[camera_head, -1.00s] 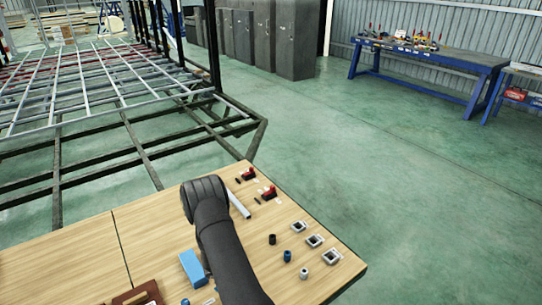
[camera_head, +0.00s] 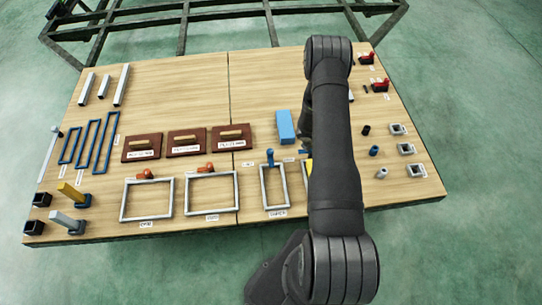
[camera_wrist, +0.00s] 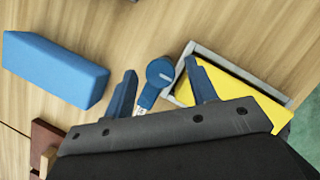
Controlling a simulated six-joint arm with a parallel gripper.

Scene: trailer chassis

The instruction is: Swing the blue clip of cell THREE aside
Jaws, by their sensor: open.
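In the wrist view, a blue clip (camera_wrist: 160,72) with a round knob and a short arm sits at the corner of a grey frame (camera_wrist: 186,50) holding a yellow panel (camera_wrist: 228,88). My gripper (camera_wrist: 160,82) is open, its two blue fingers on either side of the clip; contact cannot be told. In the head view, my arm hides most of that frame; a sliver of yellow panel (camera_head: 308,172) shows. Another blue clip (camera_head: 270,158) stands at the top of an empty narrow frame (camera_head: 263,190). I cannot read which cell is THREE.
A blue block (camera_head: 285,127) lies close by, left of my gripper; it also shows in the wrist view (camera_wrist: 52,68). Brown boards with handles (camera_head: 187,141) and two frames with orange clips (camera_head: 212,190) lie further left. Small fittings (camera_head: 406,149) stand on the right.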

